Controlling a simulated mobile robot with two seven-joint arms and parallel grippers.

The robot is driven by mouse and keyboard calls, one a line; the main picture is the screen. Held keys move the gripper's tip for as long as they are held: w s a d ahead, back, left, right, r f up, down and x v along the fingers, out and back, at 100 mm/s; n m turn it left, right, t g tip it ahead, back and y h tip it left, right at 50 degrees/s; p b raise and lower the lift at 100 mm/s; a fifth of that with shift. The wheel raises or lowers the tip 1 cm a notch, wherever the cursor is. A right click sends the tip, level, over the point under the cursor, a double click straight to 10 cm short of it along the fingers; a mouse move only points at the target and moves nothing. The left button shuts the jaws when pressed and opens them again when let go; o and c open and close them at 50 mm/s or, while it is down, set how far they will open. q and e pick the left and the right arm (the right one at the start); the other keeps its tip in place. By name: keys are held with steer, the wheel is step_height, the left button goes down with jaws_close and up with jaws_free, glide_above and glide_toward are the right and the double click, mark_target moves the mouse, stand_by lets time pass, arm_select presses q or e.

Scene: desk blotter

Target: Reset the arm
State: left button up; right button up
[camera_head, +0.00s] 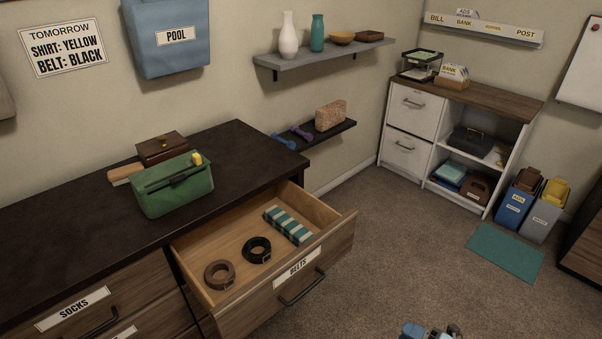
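A small piece of one of my arms, blue and grey, shows at the bottom edge, right of centre. It looks like my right gripper (431,331), cut off by the frame, so its fingers cannot be made out. It is over the carpet, apart from the dresser. My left gripper is not in view. The drawer labelled BELTS (336,238) stands open. In it lie a coiled brown belt (208,276), a coiled black belt (247,252) and a teal-and-white striped item (288,225).
On the dark dresser top (70,215) stand a green box (175,190), a brown box (160,149) and a brush-like item (122,175). The open drawer juts into the room. A white cabinet (408,145), bins (515,200) and a teal mat (504,252) are at right. Carpet between is clear.

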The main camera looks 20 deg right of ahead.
steer(key=a+r+m+g+h, duration=0.2)
steer(key=a+r+m, duration=0.1)
steer(key=a+m, duration=0.75)
steer(key=a+r+m+g+h, duration=0.2)
steer(key=a+r+m, duration=0.2)
steer(key=a+m, duration=0.6)
arm_select(q)
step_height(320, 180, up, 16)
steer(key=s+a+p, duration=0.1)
steer(key=p, duration=2.2)
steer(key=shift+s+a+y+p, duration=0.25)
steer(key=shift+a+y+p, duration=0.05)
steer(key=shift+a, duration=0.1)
arm_select(e)
step_height(320, 180, up, 17)
steer(key=s+n, duration=0.1)
steer(key=shift+s+f+h, duration=0.15)
steer(key=shift+s+h, duration=0.05)
steer(key=shift+h, duration=0.1)
